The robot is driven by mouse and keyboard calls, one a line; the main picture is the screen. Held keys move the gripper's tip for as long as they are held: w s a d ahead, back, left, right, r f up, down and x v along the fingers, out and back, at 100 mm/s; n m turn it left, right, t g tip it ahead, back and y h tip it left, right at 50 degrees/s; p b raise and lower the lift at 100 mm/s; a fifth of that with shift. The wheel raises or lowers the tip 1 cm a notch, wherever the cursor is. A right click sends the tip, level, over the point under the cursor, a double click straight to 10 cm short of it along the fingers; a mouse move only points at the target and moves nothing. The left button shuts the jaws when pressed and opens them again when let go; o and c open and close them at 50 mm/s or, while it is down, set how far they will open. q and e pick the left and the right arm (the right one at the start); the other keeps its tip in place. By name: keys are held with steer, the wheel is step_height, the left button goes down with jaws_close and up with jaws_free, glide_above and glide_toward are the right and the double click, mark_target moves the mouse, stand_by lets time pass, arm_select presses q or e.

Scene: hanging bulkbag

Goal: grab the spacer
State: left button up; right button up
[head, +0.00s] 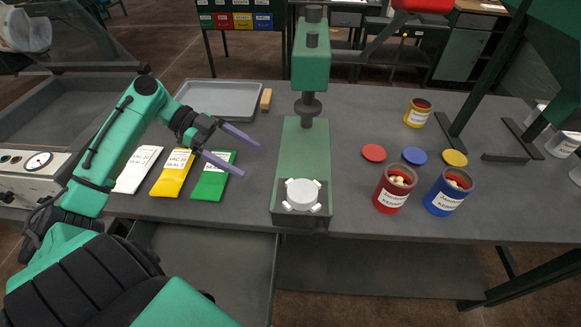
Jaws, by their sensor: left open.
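No part is labelled as the spacer; the small tan block (266,99), which looks like wood, may be it. The block lies on the table just right of the grey tray, behind the gripper and left of the press column. My left gripper (248,158) is open and empty, with its two purple fingers spread. It hovers over the table between the green packet (212,184) and the green press (303,150), apart from the block. My right gripper is not in view.
A white round part with tabs (302,194) sits on the press base. A grey tray (221,86) stands behind the gripper. White and yellow packets (174,172) lie left. Red (393,190) and blue (446,194) jars, their lids and a yellow jar (418,112) stand right.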

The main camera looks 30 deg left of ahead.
arm_select(q)
steer(key=p, duration=0.2)
glide_toward(300, 190)
steer(key=d, duration=0.1)
steer(key=d+f, duration=0.1)
steer(key=shift+d, duration=0.4)
steer(key=x, duration=0.6)
steer(key=shift+w+a+f+p, duration=0.1)
steer(key=shift+w+a+p, duration=0.1)
steer(key=shift+w+p, duration=0.2)
steer(key=shift+d+f, duration=0.1)
steer(key=shift+d, duration=0.1)
steer(key=shift+a+f, duration=0.1)
steer(key=shift+c, duration=0.6)
steer(key=c, duration=1.3)
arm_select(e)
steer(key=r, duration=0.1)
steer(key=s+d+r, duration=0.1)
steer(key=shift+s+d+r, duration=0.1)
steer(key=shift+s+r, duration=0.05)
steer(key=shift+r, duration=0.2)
arm_select(q)
steer(key=shift+r, duration=0.2)
